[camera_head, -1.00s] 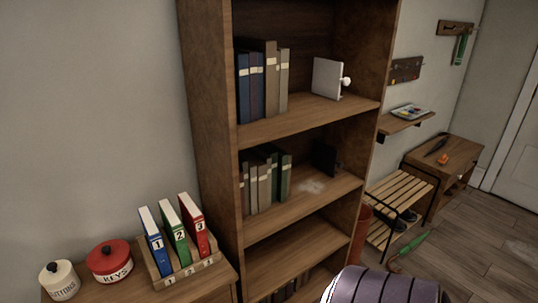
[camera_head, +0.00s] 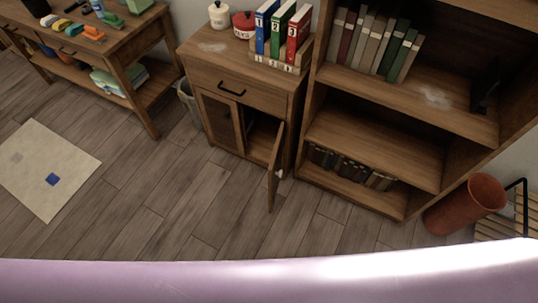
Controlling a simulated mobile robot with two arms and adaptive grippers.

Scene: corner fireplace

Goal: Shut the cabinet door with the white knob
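The small wooden cabinet (camera_head: 243,88) stands left of the bookshelf. Its right door (camera_head: 274,170) stands wide open, swung out toward the room. A small white knob (camera_head: 280,174) shows on that door's right side. Part of the dark inside (camera_head: 262,135) shows behind the open door. The cabinet's left door (camera_head: 217,120) looks shut. The drawer above, with a dark handle (camera_head: 231,90), is shut. Neither my left nor my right gripper is in view.
The bookshelf (camera_head: 370,120) stands close on the cabinet's right, with a red-brown bin (camera_head: 466,204) beyond it. A grey bin (camera_head: 188,101) and a workbench (camera_head: 125,48) stand left. Wooden floor (camera_head: 200,205) before the cabinet is clear; a pale mat (camera_head: 40,165) lies left.

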